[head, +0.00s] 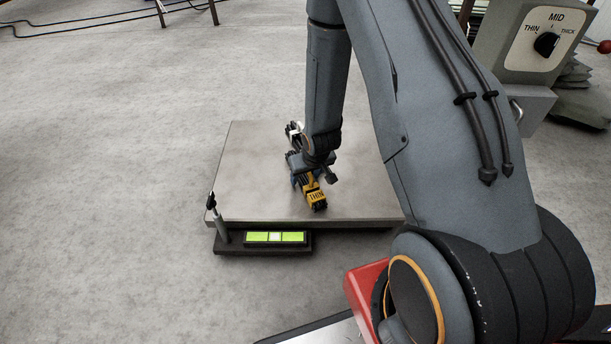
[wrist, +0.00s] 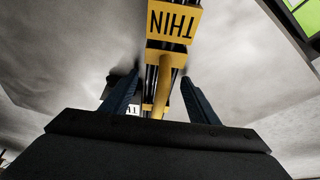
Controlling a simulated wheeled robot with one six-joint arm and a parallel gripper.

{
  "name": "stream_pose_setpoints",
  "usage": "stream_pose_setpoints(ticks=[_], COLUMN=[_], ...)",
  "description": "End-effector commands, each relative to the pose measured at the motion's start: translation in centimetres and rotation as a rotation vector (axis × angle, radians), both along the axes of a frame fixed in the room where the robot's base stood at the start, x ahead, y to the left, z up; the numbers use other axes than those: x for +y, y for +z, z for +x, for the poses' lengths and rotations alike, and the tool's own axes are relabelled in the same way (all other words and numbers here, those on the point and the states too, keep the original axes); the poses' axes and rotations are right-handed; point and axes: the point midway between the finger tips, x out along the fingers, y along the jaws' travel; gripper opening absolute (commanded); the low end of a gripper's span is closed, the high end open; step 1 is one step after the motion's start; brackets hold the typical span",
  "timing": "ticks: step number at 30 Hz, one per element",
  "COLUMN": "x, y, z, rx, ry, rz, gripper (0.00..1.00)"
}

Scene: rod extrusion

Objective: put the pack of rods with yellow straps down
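The pack of thin dark rods with yellow straps (head: 315,195) is at the front right part of the grey platform, tilted in the picture. Its yellow strap reads THIN and shows large in the wrist view (wrist: 173,22). A yellow handle runs along the pack. My gripper (head: 303,176) is over the rear end of the pack. In the wrist view its two blue fingers (wrist: 160,85) stand on either side of the pack, with narrow gaps showing beside it. The pack looks low at the platform, but its underside is hidden, so contact is unclear.
The grey platform (head: 255,160) is bare on its left side. At its front edge are a small post (head: 220,218) and a panel with green-yellow lights (head: 262,237). A white-and-dark item (head: 294,133) lies behind my gripper. A THIN/MID/THICK dial box (head: 520,45) stands at upper right.

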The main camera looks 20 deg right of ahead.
Motion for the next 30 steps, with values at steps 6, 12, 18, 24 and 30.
stream_pose_setpoints(ticks=[6,12,18,24,30], x=[0.0,-0.1,-0.2,-0.3,-0.3], y=[0.5,3.1,6.8,9.8,11.2], z=[-0.1,-1.1,-2.6,-3.8,-4.5], rx=[0.0,-0.001,-0.001,-0.001,0.0], ry=[0.0,0.0,0.0,0.0,0.0], rz=[0.0,0.0,0.0,0.0,0.0], gripper=[0.54,0.54,0.54,0.54,0.54])
